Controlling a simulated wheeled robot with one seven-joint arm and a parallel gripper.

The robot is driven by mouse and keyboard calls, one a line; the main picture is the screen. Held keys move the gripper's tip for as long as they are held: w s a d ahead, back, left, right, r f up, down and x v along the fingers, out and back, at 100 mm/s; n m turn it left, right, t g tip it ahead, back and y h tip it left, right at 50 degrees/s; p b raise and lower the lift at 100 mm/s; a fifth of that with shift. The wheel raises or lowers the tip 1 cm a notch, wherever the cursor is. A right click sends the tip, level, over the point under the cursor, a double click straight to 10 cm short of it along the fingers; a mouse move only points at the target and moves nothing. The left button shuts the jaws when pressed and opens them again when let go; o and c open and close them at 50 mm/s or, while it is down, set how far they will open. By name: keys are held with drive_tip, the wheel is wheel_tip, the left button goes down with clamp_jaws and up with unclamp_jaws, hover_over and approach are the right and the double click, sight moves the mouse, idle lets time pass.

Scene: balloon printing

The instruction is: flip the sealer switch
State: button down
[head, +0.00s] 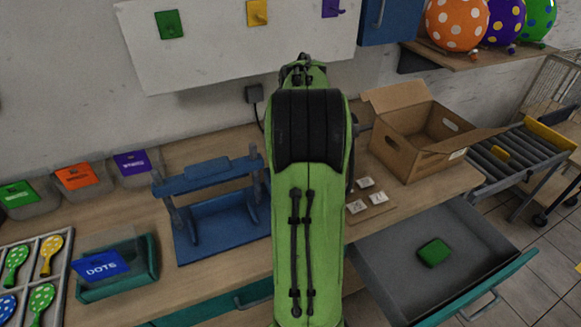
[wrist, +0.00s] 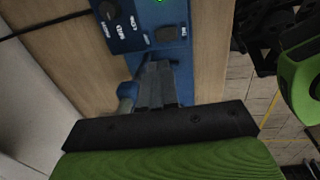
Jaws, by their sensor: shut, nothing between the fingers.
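In the wrist view, a blue sealer panel (wrist: 140,32) fills the top middle. It carries a black round knob (wrist: 108,10), a lit green lamp (wrist: 161,1) and a dark switch (wrist: 166,34) at its right side. My gripper (wrist: 154,68) points at the panel, its fingers shut and empty, with the tips just below the switch in the picture. I cannot tell whether they touch it. In the head view, a blue frame with a raised bar (head: 215,215) stands on the bench left of my arm. My arm hides my gripper and the switch there.
An open cardboard box (head: 415,140) and white tiles on a board (head: 370,210) lie right of my arm. An open drawer (head: 400,270) holds a green item (head: 434,252). A teal tray (head: 120,275) and a paddle rack (head: 62,272) are at left.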

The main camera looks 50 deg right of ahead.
drive_tip(key=f, duration=0.4)
drive_tip(key=w+f+b, duration=0.1)
drive_tip(key=f, duration=0.3)
drive_tip(key=d+f, duration=0.1)
drive_tip(key=f, duration=0.3)
drive_tip(key=shift+w+f+b, duration=0.1)
drive_tip(key=shift+w+b, duration=0.1)
drive_tip(key=shift+b, duration=0.2)
